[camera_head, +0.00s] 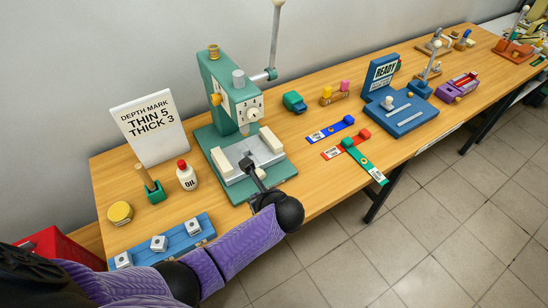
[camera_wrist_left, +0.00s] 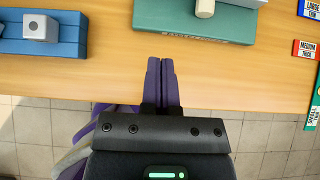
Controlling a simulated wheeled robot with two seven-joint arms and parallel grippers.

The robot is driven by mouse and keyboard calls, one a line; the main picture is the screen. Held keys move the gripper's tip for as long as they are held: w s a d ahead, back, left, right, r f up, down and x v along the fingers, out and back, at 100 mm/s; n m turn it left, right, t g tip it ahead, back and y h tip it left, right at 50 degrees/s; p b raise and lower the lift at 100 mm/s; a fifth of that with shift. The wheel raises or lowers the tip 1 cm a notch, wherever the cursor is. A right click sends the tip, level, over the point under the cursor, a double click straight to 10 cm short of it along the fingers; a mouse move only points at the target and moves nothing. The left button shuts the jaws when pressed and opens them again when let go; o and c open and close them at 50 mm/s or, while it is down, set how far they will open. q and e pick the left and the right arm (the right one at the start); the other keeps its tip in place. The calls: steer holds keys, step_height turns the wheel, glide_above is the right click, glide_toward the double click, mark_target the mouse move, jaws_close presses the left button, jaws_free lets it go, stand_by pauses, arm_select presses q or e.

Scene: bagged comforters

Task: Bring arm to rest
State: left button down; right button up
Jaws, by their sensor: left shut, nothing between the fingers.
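My left arm (camera_head: 240,248), with purple covers and black joints, reaches in from the lower left in the head view. My left gripper (camera_head: 249,166) shows small in front of the teal press (camera_head: 232,95), over the front of its base. In the left wrist view the two fingers (camera_wrist_left: 161,72) are shut together with nothing between them. They point at the green press base (camera_wrist_left: 195,24), with bare wood around their tips. My right gripper is not in view.
A blue block holder (camera_head: 190,236) with white cubes lies left of my wrist. The oil bottle (camera_head: 187,176), yellow tin (camera_head: 120,213) and a white sign (camera_head: 149,128) stand behind it. Coloured gauge strips (camera_head: 364,161) lie to the right. Open tiled floor (camera_head: 420,230) is in front.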

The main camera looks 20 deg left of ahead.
arm_select(q)
steer(key=s+d+r+n+g+h, duration=0.1)
steer(key=s+r+n+h, duration=0.3)
steer(key=s+n, duration=0.65)
steer(key=s+d+r+n+g+h, duration=0.1)
steer(key=s+d+r+n+h, duration=0.15)
steer(key=s+n, duration=0.8)
step_height(320, 180, down, 24)
steer(key=a+f+n+g+b, duration=0.1)
steer(key=n+g+b, duration=0.1)
steer(key=b, duration=0.5)
steer(key=s+a+f+g+b, duration=0.1)
steer(key=s+a+f+b, duration=0.2)
steer(key=s+f, duration=1)
step_height(320, 180, down, 4)
steer(key=b, duration=0.3)
steer(key=shift+s+f+b, duration=0.25)
steer(key=shift+s+b, duration=0.05)
steer(key=shift+b, duration=0.1)
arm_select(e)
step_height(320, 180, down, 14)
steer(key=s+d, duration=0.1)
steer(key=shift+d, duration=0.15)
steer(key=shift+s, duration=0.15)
